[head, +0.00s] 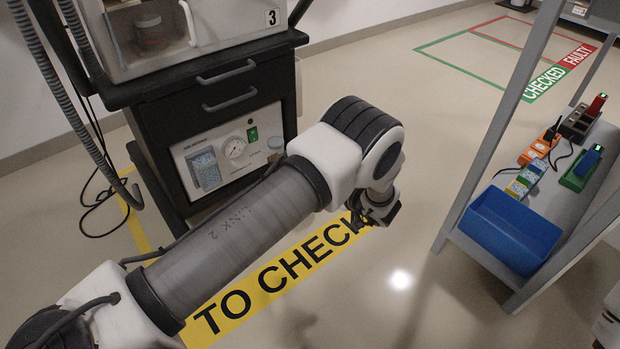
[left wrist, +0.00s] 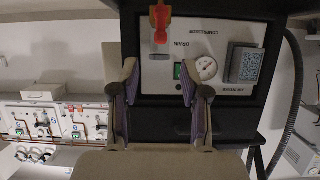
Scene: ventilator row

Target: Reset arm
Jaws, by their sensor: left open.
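My left arm reaches across the head view from the lower left, bent at the elbow. Its gripper (head: 378,212) hangs small and dark over the floor, in front of the cart and near the end of the yellow "TO CHECK" strip (head: 270,285). In the left wrist view the two fingers (left wrist: 160,88) are spread, with nothing between them. Beyond them is the cart's panel (left wrist: 222,60), seen upside down, with a gauge, a green switch and a patterned filter block. A red-orange piece (left wrist: 160,18) shows above the fingers. My right gripper is not visible.
The black cart (head: 215,95), marked 3, stands at the upper left with hoses beside it. A grey rack (head: 590,200) at right holds a blue bin (head: 510,230), orange and green devices and patterned blocks. Floor is open between them, toward the green "CHECKED" (head: 543,83) and red "FAULTY" zones.

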